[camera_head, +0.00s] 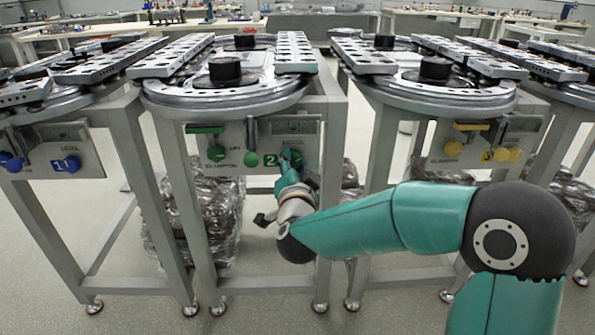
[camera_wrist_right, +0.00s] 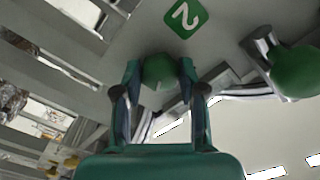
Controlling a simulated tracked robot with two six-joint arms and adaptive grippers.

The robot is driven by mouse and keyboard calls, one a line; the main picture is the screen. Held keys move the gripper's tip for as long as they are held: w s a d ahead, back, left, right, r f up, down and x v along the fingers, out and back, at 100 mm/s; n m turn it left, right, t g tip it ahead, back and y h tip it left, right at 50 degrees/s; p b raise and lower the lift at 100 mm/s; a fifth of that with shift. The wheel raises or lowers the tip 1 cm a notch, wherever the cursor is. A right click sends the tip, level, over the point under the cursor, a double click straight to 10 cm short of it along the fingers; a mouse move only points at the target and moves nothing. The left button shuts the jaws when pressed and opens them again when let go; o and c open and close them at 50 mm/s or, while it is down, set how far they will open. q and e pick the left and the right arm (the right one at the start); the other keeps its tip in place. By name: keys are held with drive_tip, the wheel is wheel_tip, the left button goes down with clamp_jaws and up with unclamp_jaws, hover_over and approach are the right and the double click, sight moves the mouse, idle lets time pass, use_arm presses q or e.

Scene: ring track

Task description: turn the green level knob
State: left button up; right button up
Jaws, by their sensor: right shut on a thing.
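The green level knob (camera_wrist_right: 160,70) sits on the grey panel between the two fingers of my right gripper (camera_wrist_right: 159,82) in the right wrist view. The fingers are shut on it from both sides. In the head view my right gripper (camera_head: 288,168) reaches the right part of the middle panel (camera_head: 232,137) and largely covers this knob. A green label with a white 2 (camera_head: 269,159) is just left of the gripper; the label also shows in the right wrist view (camera_wrist_right: 186,17). My left gripper is not in view.
On the same panel are a green ball knob (camera_head: 251,159), another green knob (camera_head: 215,152) and a green lever (camera_head: 205,129). Neighbouring stands carry a blue-marked panel (camera_head: 50,150) and a yellow-marked panel (camera_head: 475,142). Metal stand legs (camera_head: 172,190) rise near my arm.

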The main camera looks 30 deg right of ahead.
drive_tip(key=shift+s+d+f, duration=0.15)
drive_tip(key=shift+d, duration=0.05)
idle(0.3)
drive_tip(key=o, duration=1.1)
drive_tip(key=shift+s, duration=0.1)
drive_tip(key=shift+o, duration=0.2)
drive_tip(key=shift+a, duration=0.1)
drive_tip(key=v, duration=1.2)
